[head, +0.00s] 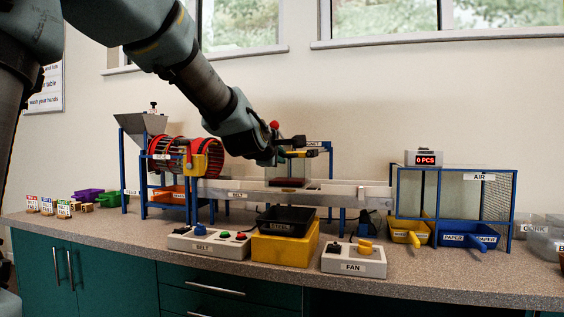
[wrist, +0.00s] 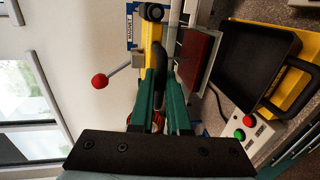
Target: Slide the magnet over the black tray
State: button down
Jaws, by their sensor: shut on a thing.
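The black tray (head: 287,214), with a label on its front, stands on a yellow block in front of the belt; it also shows in the wrist view (wrist: 262,50). The magnet, a dark red plate (head: 288,183), is behind the tray, at the belt; its red face (wrist: 199,52) lies left of the tray in the wrist view. My gripper (head: 284,152) is above the belt. In the wrist view my gripper (wrist: 160,78) is shut on a dark curved handle that appears to belong to the magnet. The fingers partly hide the handle and its joint to the plate.
A red-knobbed lever (wrist: 100,81) stands beside my fingers. The belt control box (head: 208,240) and fan box (head: 354,260) flank the yellow block (head: 284,248). A red drum (head: 170,157) is left, a blue-framed air bin (head: 455,190) right. The belt (head: 345,194) runs between.

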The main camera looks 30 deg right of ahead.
jog(key=shift+f, duration=0.2)
jog(key=c, duration=0.9)
grip_release()
jog(key=shift+r, duration=0.1)
jog(key=shift+s+a, duration=0.15)
jog(key=v, duration=1)
jog(key=shift+s+a+r, duration=0.15)
jog(key=shift+s+a, duration=0.05)
